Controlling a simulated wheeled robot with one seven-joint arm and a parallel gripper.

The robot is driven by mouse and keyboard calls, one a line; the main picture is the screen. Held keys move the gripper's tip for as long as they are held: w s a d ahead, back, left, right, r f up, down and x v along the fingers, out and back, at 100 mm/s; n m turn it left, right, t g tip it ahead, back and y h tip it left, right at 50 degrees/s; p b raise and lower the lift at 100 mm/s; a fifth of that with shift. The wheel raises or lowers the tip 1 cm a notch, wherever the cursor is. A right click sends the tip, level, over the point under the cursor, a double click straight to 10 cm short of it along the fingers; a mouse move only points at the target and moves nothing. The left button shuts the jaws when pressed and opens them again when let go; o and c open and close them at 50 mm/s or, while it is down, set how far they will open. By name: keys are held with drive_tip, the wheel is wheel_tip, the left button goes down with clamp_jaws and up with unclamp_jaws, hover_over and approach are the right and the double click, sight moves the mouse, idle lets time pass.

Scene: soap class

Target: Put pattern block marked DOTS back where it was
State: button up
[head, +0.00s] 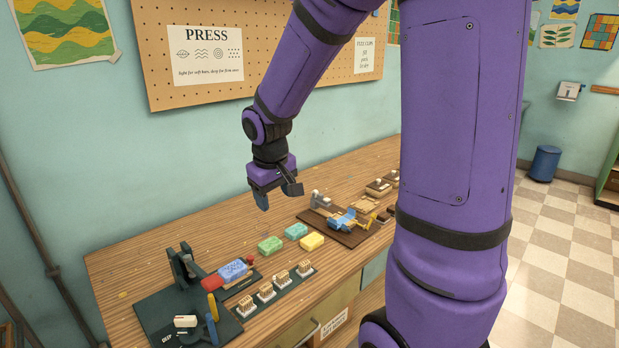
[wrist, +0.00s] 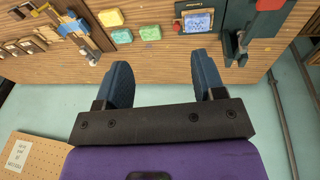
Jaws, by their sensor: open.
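Several small pattern blocks stand in a row in a dark rack (head: 240,317) at the front of the bench. Two of them are a front block (head: 246,307) and a far block (head: 305,268). Their marks are too small to read, so I cannot tell which is DOTS. A blue soap bar (head: 233,270) with a faint pattern lies by the dark press (head: 185,268). It also shows in the wrist view (wrist: 199,21). My gripper (head: 277,197) is open and empty, in the air above the rear of the bench. In the wrist view, nothing is between its fingers (wrist: 164,82).
Green (head: 270,245), teal (head: 295,231) and yellow (head: 312,241) soap bars lie mid-bench. A brown board (head: 345,238) with a blue and yellow device lies to their right. A wall pegboard (head: 260,50) with a PRESS sign hangs behind. The bench's rear left is clear.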

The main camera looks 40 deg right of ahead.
drive_tip(key=s+a+r+t+y, duration=0.1)
drive_tip(key=s+a+r, duration=0.3)
drive_tip(key=s, duration=0.6)
drive_tip(key=s+a+r+t, duration=0.2)
drive_tip(key=s+a+r, duration=0.1)
drive_tip(key=s+r, duration=0.6)
drive_tip(key=shift+s+a+r+y, duration=0.2)
drive_tip(key=shift+s+a+y, duration=0.2)
drive_tip(key=shift+s, duration=0.1)
drive_tip(key=shift+d, duration=0.1)
